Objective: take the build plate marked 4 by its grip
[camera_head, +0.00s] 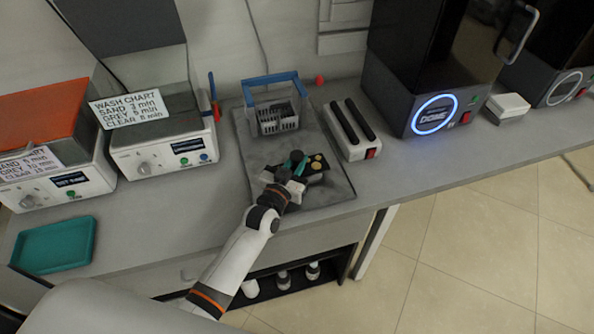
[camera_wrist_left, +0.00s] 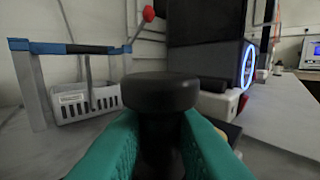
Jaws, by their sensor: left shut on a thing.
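A dark build plate (camera_head: 315,176) with small yellowish round pieces on it is at my left gripper, over the grey mat. No number can be read on it. My left gripper (camera_head: 294,163), with teal fingers, is shut on the plate's black grip (camera_wrist_left: 161,92). In the left wrist view the grip's wide round top stands above the fingers (camera_wrist_left: 160,140), with its narrower stem between them. Most of the plate is hidden there behind the grip and fingers. I cannot tell whether the plate touches the mat. My right gripper is in neither view.
A grey basket (camera_head: 278,119) hangs under a blue-topped frame (camera_head: 269,78) behind the gripper. A white device with two black bars (camera_head: 351,129) stands right of the mat (camera_head: 328,191). Washers (camera_head: 163,150) stand left, a teal tray (camera_head: 55,245) front left, and a black printer (camera_head: 425,60) right.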

